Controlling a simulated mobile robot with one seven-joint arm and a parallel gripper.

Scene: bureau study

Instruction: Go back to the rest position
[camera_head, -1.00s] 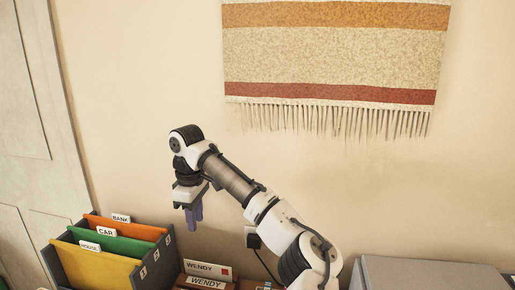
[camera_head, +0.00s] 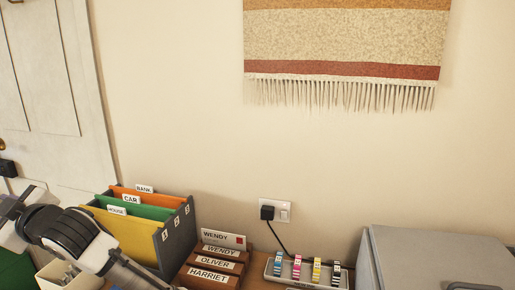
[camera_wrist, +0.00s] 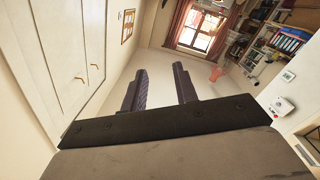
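My gripper (camera_wrist: 160,90) shows in the wrist view with its two dark fingers apart and nothing between them. It points out over the room, with a window and shelves far beyond it. In the head view my white and black arm lies at the lower left, in front of the file box, and the gripper's fingers are not visible there.
A grey file box (camera_head: 178,243) holds orange, green and yellow folders. Beside it are name-labelled brown trays (camera_head: 210,275), a tray of coloured cartridges (camera_head: 305,273) and a grey machine (camera_head: 430,255). A plugged socket (camera_head: 275,210) is on the wall. A white door (camera_head: 60,90) stands at left.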

